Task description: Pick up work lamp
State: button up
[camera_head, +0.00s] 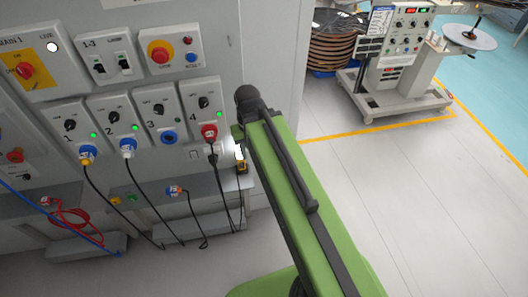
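A small upright item with a bright white face and a yellow and black lower part, which looks like the work lamp (241,166), stands at the right end of the grey ledge (222,184) below the socket panel. My green arm passes just to its right and its edge comes close to it in the picture. My arm's far end has a black joint above the lamp. My gripper's fingers do not show; the arm hides what lies beyond it.
Numbered socket boxes (155,112) line the grey cabinet wall, with several plugs and hanging black cables (218,185) left of the lamp. A red cable (72,222) lies farther left. A wheeled machine (397,75) stands at the back right. The floor (400,190) right of my arm is clear.

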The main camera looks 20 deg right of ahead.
aim_at(239, 158)
jog(key=u, duration=5)
jog(key=i, duration=0.1)
jog(key=z, duration=2.4)
jog(key=i, duration=1.5)
jog(key=z, duration=2.15)
